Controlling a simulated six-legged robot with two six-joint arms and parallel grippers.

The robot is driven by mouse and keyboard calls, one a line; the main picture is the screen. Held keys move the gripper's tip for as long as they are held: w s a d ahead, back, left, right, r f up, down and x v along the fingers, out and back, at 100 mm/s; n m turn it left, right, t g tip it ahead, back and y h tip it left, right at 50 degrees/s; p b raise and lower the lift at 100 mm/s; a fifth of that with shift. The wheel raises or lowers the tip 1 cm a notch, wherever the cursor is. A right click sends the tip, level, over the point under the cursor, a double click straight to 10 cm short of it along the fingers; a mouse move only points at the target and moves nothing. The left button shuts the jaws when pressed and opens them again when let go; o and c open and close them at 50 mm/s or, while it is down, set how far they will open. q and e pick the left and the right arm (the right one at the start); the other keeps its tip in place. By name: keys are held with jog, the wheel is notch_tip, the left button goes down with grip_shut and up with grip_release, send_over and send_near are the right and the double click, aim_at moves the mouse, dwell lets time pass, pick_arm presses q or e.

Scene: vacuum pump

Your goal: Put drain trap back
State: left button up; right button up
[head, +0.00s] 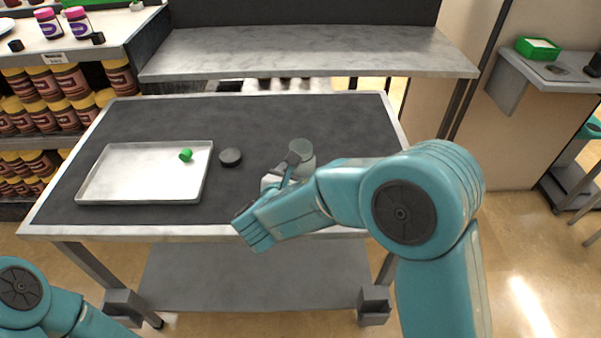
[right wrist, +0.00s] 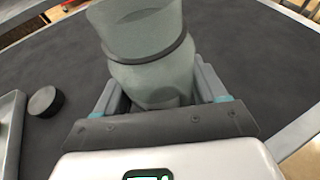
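A translucent grey-green jar-like vessel, which looks like the drain trap (head: 304,154), is at the right half of the dark table top. In the right wrist view the drain trap (right wrist: 150,45) has a dark band around its middle. My right gripper (head: 291,172) has one finger on each side of it. In the right wrist view the fingers of my right gripper (right wrist: 160,85) appear to press on its sides. Whether its base touches the table is hidden. My left gripper is out of view; only part of that arm shows at the lower left.
A silver tray (head: 138,190) lies on the left of the table (head: 330,115) with a small green piece (head: 186,155) on it. A round black cap (head: 230,157) lies beside the tray. A raised grey shelf (head: 310,52) runs behind. Shelves of jars stand at the left.

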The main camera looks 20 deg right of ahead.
jog(key=o, duration=0.4)
jog(key=shift+c, duration=0.2)
jog(key=shift+r+p, duration=0.25)
jog(key=shift+p, duration=0.05)
jog(key=v, duration=1.2)
jog(key=shift+f, duration=0.1)
